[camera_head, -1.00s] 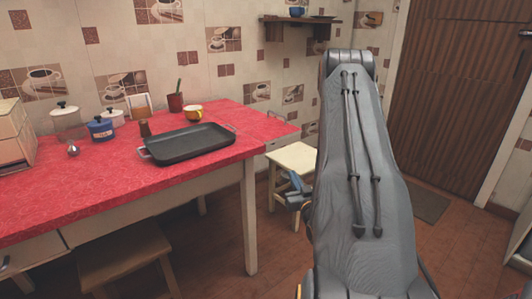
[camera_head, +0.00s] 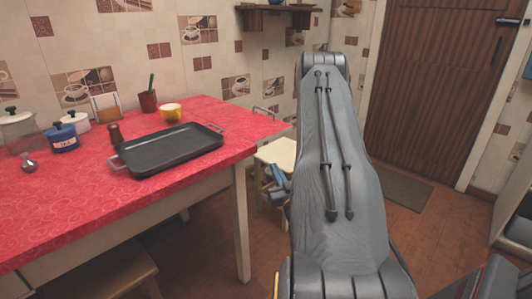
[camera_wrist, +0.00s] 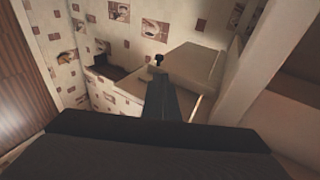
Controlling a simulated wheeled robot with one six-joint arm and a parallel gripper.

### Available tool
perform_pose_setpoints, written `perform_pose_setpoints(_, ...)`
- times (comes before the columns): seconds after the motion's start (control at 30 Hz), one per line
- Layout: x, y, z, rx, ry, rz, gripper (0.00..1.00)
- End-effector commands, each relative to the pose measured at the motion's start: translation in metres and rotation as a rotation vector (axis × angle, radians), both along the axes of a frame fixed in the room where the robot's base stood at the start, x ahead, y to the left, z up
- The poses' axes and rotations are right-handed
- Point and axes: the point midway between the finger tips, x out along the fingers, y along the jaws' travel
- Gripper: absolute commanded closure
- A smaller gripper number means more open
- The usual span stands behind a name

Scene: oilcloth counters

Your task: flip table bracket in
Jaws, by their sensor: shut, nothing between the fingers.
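The table (camera_head: 110,202) has a red top and pale legs, and its right end faces the arm. My gripper (camera_head: 268,180) is blue-grey and low, beside the table's right end and in front of a pale stool (camera_head: 280,153). It shows from behind in the wrist view (camera_wrist: 163,82), where its dark fingers look closed and empty. Beyond them is a pale flat board (camera_wrist: 190,62) with a small dark knob (camera_wrist: 158,59). It may be the bracket, but I cannot tell for sure. No clear contact shows. My arm hides part of the area behind it.
A black tray (camera_head: 168,150), a yellow cup (camera_head: 171,111), a red pot (camera_head: 148,100) and several jars stand on the table. A wooden stool (camera_head: 105,275) is in front. A wooden door (camera_head: 430,90) is at the right, with open floor before it.

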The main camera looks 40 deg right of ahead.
Motion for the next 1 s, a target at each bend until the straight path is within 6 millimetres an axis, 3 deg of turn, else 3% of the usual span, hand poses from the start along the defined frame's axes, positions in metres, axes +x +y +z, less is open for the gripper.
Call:
perform_pose_setpoints(0.17, 0.016, -0.007, 0.003, -0.003, -0.002, 0.000, 1.00)
perform_pose_setpoints(0.7, 0.104, -0.046, 0.020, -0.002, -0.001, -0.004, 1.00)
perform_pose_setpoints(1.0, 0.124, -0.055, 0.024, 0.000, 0.000, -0.004, 1.00)
